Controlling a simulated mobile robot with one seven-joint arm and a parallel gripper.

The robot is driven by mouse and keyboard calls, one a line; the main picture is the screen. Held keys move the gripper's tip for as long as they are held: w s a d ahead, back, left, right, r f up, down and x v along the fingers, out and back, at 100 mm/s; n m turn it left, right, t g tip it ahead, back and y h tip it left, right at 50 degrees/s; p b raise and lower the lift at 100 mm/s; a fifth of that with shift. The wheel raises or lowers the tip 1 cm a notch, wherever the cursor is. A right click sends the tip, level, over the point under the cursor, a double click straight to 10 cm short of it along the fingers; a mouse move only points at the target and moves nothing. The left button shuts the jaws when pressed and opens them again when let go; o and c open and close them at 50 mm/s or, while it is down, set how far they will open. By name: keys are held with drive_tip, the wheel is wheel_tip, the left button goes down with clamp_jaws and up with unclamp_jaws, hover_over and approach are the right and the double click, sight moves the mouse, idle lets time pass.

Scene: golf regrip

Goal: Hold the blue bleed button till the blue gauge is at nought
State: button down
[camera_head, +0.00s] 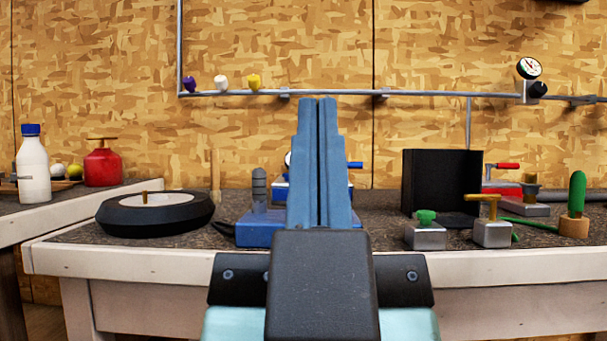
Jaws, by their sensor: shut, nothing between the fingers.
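My gripper (318,103) points up in the middle of the picture, its two blue fingers shut together with nothing between them. Behind it on the bench stands a blue device (258,236), mostly hidden by the fingers. A sliver of a pale round dial (288,158), perhaps the blue gauge, shows at the fingers' left edge; its needle cannot be read. A blue-handled lever or valve (354,165) sticks out to their right. I cannot make out the blue bleed button; it may be behind my gripper.
On the bench (75,262) are a wheel (155,213) at left, and a black box (440,187), a green-knobbed block (426,233) and a yellow-handled block (492,231) at right. Another gauge (529,68) hangs on the wall pipe. A red-handled device (507,188) stands behind.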

wheel_tip(320, 180, up, 11)
drive_tip(key=p, duration=1)
drive_tip(key=shift+f+p, duration=0.2)
drive_tip(key=shift+p, duration=0.1)
